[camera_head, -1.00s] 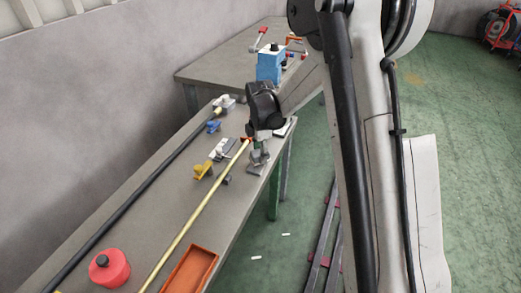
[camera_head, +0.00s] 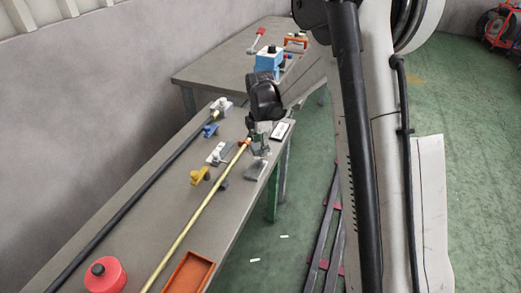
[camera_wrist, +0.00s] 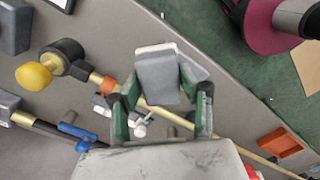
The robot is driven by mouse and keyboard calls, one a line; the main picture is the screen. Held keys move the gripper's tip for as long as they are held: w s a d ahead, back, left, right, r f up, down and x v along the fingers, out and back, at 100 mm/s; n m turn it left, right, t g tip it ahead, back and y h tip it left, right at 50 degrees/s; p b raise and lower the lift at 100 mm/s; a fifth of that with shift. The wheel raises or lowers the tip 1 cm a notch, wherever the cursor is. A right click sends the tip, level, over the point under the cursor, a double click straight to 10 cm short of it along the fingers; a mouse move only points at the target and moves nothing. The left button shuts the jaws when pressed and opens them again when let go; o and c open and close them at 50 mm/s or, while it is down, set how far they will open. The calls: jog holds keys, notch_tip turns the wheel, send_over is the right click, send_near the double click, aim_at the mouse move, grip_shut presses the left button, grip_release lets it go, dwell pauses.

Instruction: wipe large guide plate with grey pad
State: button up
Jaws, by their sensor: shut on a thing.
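My gripper (camera_wrist: 160,110) is shut on a grey pad (camera_wrist: 157,78), a block with a pale far edge, held between green-sided fingers. In the head view my gripper (camera_head: 258,145) is over the far right end of the near bench. A flat grey plate (camera_head: 255,171) lies on the bench just below it, near the right edge; I take it as the large guide plate. In the wrist view a grey surface shows partly behind the pad, mostly hidden. I cannot tell whether pad and plate touch.
A yellow rod (camera_head: 196,213) and a black rod (camera_head: 130,205) run along the bench. Small blue (camera_head: 210,130) and yellow (camera_head: 200,175) clamps, an orange tray (camera_head: 188,273) and a red round container (camera_head: 105,274) stand there. A blue box (camera_head: 268,60) is beyond.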

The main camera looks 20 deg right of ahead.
jog(key=shift+r+p, duration=0.85)
jog(key=shift+r, duration=1.4)
